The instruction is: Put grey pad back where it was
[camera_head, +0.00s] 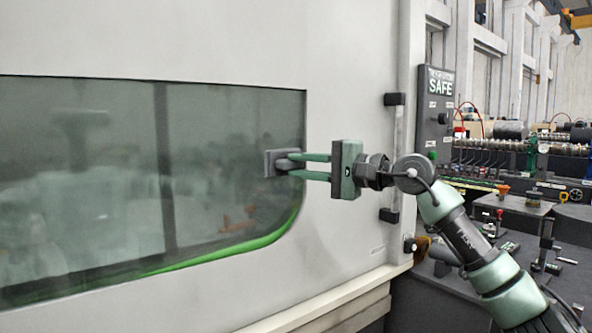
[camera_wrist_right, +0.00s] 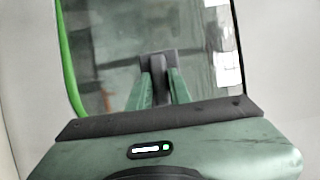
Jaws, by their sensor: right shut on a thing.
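My right gripper (camera_head: 291,164) reaches in from the right, in front of the machine door's window near its right edge. Its two green fingers are shut on a small dark grey block, which looks like the grey pad (camera_head: 272,163). In the right wrist view the grey pad (camera_wrist_right: 157,57) shows at the tips of the fingers, with the window glass behind it. I cannot tell whether the pad touches the glass. The fingers hide part of it. My left gripper is not in view.
The large pale door (camera_head: 345,110) with its dark window (camera_head: 90,180) fills the left and middle. A control panel marked SAFE (camera_head: 437,110) stands right of the door. A dark bench (camera_head: 450,300) with several tools and parts lies at the right.

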